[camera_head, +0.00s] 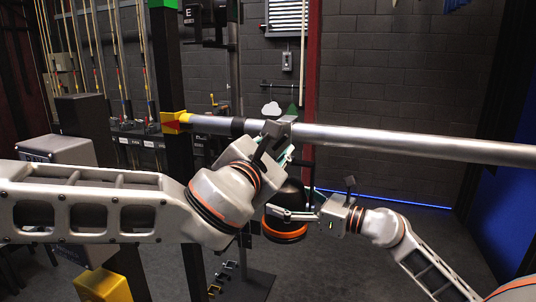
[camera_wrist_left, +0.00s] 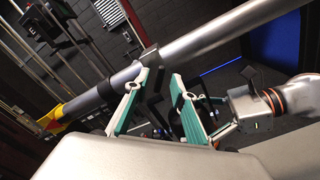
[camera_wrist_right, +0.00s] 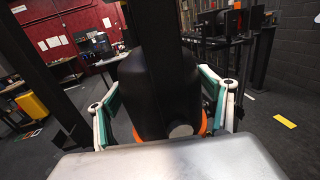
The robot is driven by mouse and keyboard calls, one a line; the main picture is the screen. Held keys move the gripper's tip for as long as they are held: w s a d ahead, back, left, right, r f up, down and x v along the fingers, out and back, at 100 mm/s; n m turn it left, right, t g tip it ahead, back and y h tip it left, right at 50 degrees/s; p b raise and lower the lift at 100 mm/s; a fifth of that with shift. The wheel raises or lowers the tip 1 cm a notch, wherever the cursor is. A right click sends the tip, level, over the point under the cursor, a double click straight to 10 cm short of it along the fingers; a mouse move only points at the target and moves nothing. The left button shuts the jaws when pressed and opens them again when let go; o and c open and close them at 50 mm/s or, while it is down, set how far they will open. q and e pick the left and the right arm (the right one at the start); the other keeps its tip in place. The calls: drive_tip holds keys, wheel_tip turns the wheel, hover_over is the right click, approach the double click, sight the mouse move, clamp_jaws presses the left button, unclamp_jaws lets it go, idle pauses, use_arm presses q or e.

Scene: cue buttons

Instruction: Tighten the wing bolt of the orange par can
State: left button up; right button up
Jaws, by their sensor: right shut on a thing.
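The orange par can is a black can (camera_head: 291,195) with an orange front rim (camera_head: 285,233), hanging below the silver pipe (camera_head: 400,145). My right gripper (camera_head: 298,214) is shut on the can's body; in the right wrist view its fingers press both sides of the black housing (camera_wrist_right: 160,90). My left gripper (camera_head: 284,148) is up at the pipe, just above the can. In the left wrist view its teal-padded fingers (camera_wrist_left: 158,95) stand apart, with the dark clamp (camera_wrist_left: 151,85) behind and between them. I cannot make out the wing bolt; my left gripper partly covers the clamp.
A yellow bracket (camera_head: 174,122) holds the pipe's left end at a dark upright post (camera_head: 172,70). Rope lines and a rail stand at the left back. Small hooks (camera_head: 222,279) lie low near the post. The floor at the right is clear.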

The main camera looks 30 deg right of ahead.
use_arm(q)
drive_tip(key=v, duration=1.1)
drive_tip(key=shift+s+a, duration=0.1)
drive_tip(key=w+d+m, duration=0.2)
drive_tip(key=d+m, duration=0.1)
drive_tip(key=m, duration=0.9)
drive_tip(key=w+d+m, duration=0.3)
drive_tip(key=m, duration=0.9)
drive_tip(key=w+d+m, duration=0.3)
drive_tip(key=m, duration=0.9)
drive_tip(key=shift+w+d, duration=0.2)
drive_tip(key=shift+d, duration=0.05)
